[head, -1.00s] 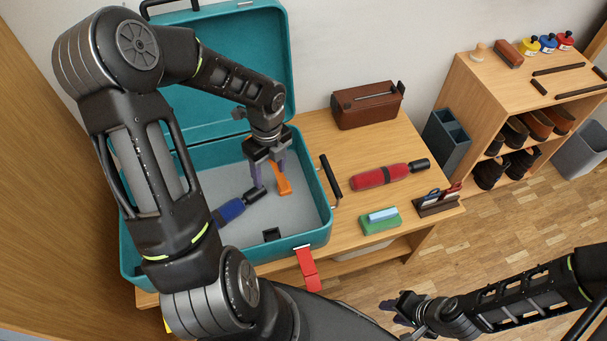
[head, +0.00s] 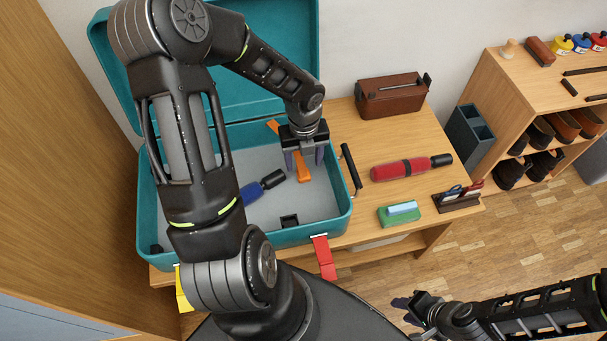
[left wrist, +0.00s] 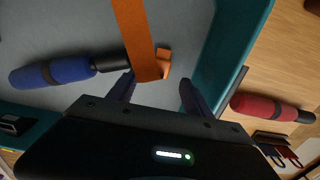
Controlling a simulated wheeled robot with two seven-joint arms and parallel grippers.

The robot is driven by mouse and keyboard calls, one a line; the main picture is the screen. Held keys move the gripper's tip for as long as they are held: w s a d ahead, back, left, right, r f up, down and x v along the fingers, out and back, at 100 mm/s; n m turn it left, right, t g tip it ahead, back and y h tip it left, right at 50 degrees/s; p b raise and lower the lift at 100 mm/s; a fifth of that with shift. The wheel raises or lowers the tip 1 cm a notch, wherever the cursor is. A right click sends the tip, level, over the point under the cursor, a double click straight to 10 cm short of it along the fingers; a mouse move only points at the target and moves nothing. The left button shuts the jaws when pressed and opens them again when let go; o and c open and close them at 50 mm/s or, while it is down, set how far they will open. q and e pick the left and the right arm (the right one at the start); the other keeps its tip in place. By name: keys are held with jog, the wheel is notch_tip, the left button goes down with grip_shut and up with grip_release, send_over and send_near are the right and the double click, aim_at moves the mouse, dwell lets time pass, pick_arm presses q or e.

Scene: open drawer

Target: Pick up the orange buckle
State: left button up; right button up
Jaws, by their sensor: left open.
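The orange buckle (head: 303,172) is a flat orange strap piece in the teal case (head: 342,222); its upper part shows behind my gripper. In the left wrist view the orange buckle (left wrist: 138,35) runs from the top edge down to a small clip-like end near the fingers. My left gripper (head: 305,160) is open above it, with the orange strap showing between the fingers. In the left wrist view the gripper (left wrist: 157,92) has its left finger close to the strap and its right finger clear of it. My right gripper (head: 407,311) is low at the right, away from the case.
A blue-handled tool (head: 262,188) lies in the case, left of the buckle. The case's open lid (head: 270,50) stands behind, and a black handle (head: 351,170) is at its right side. A red bottle-like tool (head: 405,168), green block (head: 400,217) and brown box (head: 390,98) are on the table.

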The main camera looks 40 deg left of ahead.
aim_at(304, 175)
pick_arm(q)
jog(key=shift+f, duration=0.25)
notch_tip(304, 175, down, 5)
jog(key=shift+d+f+b, duration=0.1)
jog(key=shift+b, duration=0.95)
grip_shut()
dwell(0.3)
